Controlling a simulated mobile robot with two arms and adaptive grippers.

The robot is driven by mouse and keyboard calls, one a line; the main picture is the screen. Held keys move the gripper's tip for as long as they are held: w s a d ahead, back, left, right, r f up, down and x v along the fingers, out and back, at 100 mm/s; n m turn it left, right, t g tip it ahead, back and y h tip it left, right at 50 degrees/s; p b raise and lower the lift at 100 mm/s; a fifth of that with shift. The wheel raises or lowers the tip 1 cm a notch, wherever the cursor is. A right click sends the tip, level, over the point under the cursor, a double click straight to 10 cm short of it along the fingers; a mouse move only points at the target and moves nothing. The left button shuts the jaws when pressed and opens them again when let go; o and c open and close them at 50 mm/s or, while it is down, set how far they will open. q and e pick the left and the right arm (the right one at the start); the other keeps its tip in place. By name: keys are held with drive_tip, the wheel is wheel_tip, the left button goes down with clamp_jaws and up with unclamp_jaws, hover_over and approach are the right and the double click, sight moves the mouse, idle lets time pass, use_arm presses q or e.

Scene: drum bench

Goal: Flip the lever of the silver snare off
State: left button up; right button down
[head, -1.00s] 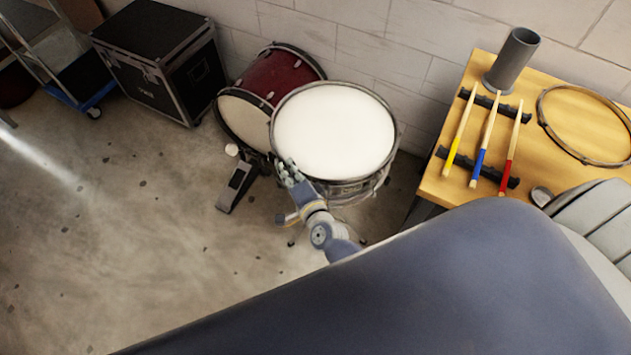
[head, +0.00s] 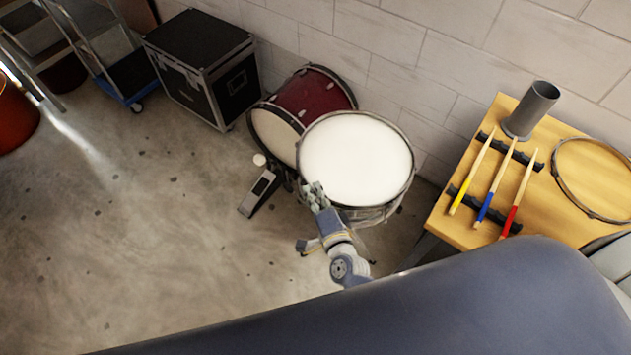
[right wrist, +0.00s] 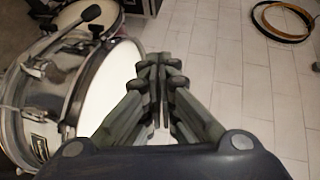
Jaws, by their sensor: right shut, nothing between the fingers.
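The silver snare (head: 357,158) has a white head and a chrome shell, and stands on a stand in front of the wall. In the right wrist view its shiny shell and white head (right wrist: 112,82) fill the left side. My right gripper (head: 312,190) is at the snare's near-left rim; whether it touches is unclear. In the right wrist view the right gripper (right wrist: 158,122) has its fingers together with nothing between them, and they overlap the edge of the head. I cannot make out the lever with certainty. My left gripper is not in view.
A red bass drum (head: 308,98) stands behind-left of the snare, with a pedal (head: 260,192) before it. A wooden bench (head: 452,232) at right holds sticks, a grey cup (head: 531,110) and a hoop. A black case (head: 200,75) stands back left. The floor at left is open.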

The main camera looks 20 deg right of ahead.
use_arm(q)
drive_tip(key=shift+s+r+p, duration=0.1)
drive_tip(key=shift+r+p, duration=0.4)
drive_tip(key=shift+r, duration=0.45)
use_arm(e)
drive_tip(key=shift+s+r, duration=0.9)
drive_tip(key=shift+a, duration=0.1)
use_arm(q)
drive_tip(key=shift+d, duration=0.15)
use_arm(e)
drive_tip(key=shift+f, duration=0.15)
